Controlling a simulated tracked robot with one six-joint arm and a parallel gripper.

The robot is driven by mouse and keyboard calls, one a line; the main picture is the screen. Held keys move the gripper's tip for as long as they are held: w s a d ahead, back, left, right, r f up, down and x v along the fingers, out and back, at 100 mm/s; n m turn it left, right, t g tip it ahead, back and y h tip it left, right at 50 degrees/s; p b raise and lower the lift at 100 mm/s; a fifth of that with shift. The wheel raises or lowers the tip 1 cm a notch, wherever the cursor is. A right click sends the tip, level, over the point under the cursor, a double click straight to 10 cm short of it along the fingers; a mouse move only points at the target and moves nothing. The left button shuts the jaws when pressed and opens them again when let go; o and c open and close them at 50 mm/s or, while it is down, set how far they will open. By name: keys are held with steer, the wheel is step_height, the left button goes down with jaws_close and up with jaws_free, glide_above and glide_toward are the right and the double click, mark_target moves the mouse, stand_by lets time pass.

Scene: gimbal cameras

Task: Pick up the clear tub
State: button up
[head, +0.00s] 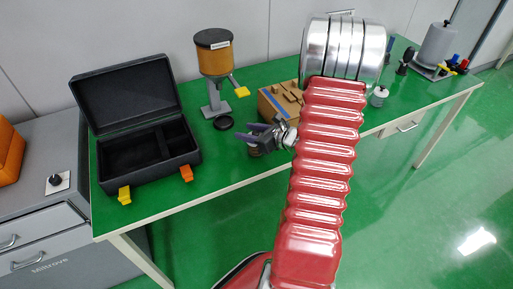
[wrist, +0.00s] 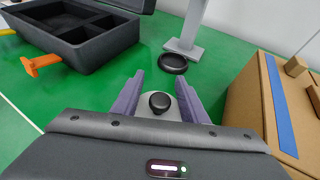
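My gripper (wrist: 160,76) has its two purple fingers spread apart. In the wrist view a small pale, see-through tub with a black knob (wrist: 159,101) on top sits between the fingers; its lower part is hidden by my gripper body. I cannot tell whether either finger touches it. In the head view my gripper (head: 256,133) is over the green bench, and the tub (head: 254,151) shows only partly just below it.
An open black case (head: 140,150) with orange and yellow latches stands left. A stand with an orange hopper (head: 216,60) and a black ring (head: 223,123) are behind. A cardboard box (head: 281,101) is close on the right. A grey machine (head: 437,45) is at the far right.

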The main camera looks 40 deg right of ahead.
steer(key=shift+c, duration=0.2)
steer(key=shift+f, duration=0.1)
steer(key=c, duration=0.9)
steer(key=shift+s, duration=0.1)
jaws_close()
steer(key=shift+f, duration=0.1)
